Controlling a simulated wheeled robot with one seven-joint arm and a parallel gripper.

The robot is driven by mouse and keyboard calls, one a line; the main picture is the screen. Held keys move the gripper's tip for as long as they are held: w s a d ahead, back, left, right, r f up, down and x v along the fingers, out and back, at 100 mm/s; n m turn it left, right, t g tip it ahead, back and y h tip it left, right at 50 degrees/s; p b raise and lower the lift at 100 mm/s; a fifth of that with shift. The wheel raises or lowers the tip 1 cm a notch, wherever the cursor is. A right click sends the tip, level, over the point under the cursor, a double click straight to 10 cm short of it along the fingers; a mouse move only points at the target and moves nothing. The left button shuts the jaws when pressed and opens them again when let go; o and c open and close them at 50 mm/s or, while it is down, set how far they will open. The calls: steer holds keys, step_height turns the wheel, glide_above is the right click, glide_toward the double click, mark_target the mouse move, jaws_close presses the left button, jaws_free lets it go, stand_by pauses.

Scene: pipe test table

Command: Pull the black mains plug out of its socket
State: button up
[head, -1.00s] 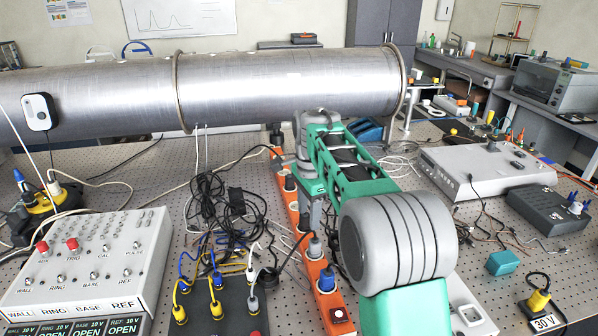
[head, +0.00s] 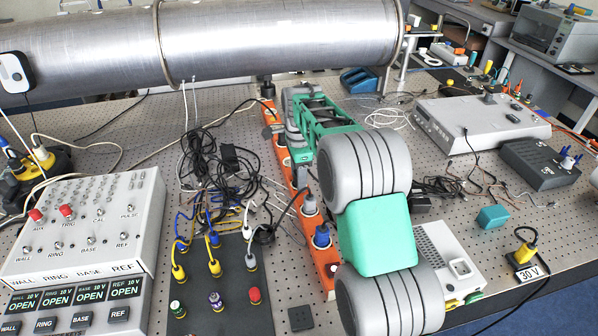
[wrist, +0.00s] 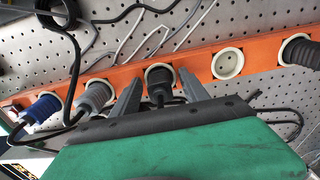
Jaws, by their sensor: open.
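The black mains plug (wrist: 159,88) sits in a round white-rimmed socket of the orange power strip (wrist: 128,72) in the wrist view. My gripper (wrist: 160,78) is open, with one grey finger on each side of this plug; I cannot tell whether either finger touches it. The lower part of the plug and its cable are partly hidden by the gripper body. In the head view the orange strip (head: 318,262) runs beside my arm, which hides the black plug and the fingertips.
A grey plug (wrist: 95,95) and a blue plug (wrist: 42,108) sit left of the fingers in the wrist view. To the right are an empty socket (wrist: 228,64) and a dark ribbed plug (wrist: 302,50). Tangled cables (head: 225,165) lie left of the strip.

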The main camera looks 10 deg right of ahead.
steer(key=shift+c, duration=0.5)
jaws_close()
steer(key=shift+o, duration=0.5)
jaws_free()
step_height(320, 180, up, 8)
steer(key=shift+f+b, duration=0.1)
steer(key=shift+b, duration=0.5)
